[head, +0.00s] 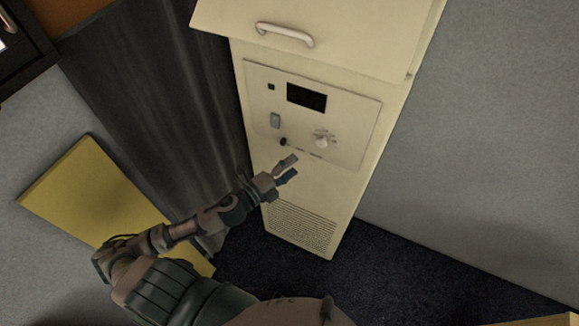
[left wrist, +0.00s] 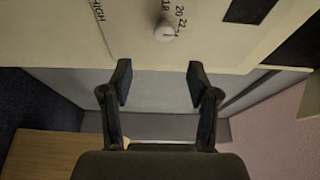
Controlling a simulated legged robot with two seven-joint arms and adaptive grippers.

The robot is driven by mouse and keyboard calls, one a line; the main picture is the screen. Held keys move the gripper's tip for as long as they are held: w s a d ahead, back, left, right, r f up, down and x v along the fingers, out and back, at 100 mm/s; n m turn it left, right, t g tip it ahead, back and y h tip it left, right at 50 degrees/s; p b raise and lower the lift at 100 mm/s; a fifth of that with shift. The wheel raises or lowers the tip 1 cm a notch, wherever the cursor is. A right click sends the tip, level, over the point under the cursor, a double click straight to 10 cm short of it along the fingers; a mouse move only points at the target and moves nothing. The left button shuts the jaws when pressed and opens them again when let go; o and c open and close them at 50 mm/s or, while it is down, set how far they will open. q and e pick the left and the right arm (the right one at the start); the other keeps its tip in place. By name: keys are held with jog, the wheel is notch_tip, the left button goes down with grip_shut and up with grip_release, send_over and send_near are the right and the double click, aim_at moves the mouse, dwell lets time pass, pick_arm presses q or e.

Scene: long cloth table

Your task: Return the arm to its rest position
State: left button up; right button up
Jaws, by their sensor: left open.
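My left arm comes in from the lower left in the head view. Its gripper (head: 288,168) is in front of the cream cabinet's control panel (head: 350,110), just below the white round knob (head: 322,142). The gripper is open and empty. In the left wrist view the two fingers (left wrist: 160,88) stand apart with nothing between them. The knob (left wrist: 165,32) shows beyond the fingertips, apart from them, with printed numbers beside it. My right gripper is in neither view.
The cream cabinet (head: 375,35) has a handle (head: 285,34) above the panel and a vent (head: 298,228) below. A dark grey panel (head: 150,90) stands left of it, and a yellow board (head: 90,190) is near my arm. Dark carpet (head: 400,270) lies clear at the lower right.

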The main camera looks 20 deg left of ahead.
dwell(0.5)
pick_arm(q)
jog(key=w+a+f+n+g+y+b, duration=0.1)
jog(key=a+f+n+y+b, duration=0.25)
jog(key=f, duration=0.95)
jog(key=w+a+f+n+g+y, duration=0.25)
jog(key=a+f+n, duration=0.35)
jog(key=f, duration=0.8)
jog(key=s+a+f+n+g+y+b, duration=0.15)
jog(key=s+f, duration=0.25)
jog(key=f, duration=0.6)
jog(key=s+a+f+n+g+y, duration=0.1)
jog(key=s+a+f+n, duration=0.2)
jog(key=f, duration=0.6)
jog(key=s+d+f+n+g+b, duration=0.3)
jog(key=s+f+g, duration=0.2)
jog(key=s+f, duration=1.5)
jog(key=s+d+f+n+g, duration=0.1)
jog(key=s+d+f, duration=0.3)
jog(key=s, duration=0.5)
jog(key=s+d+f+n+g+b, duration=0.1)
jog(key=s+d+f+n+g, duration=0.1)
jog(key=s, duration=0.7)
notch_tip(320, 180, down, 2)
jog(key=shift+s+d+f+g+h, duration=0.1)
jog(key=shift+s+d+g+h, duration=0.25)
jog(key=shift+d+g, duration=0.5)
jog(key=shift+w+d, duration=0.15)
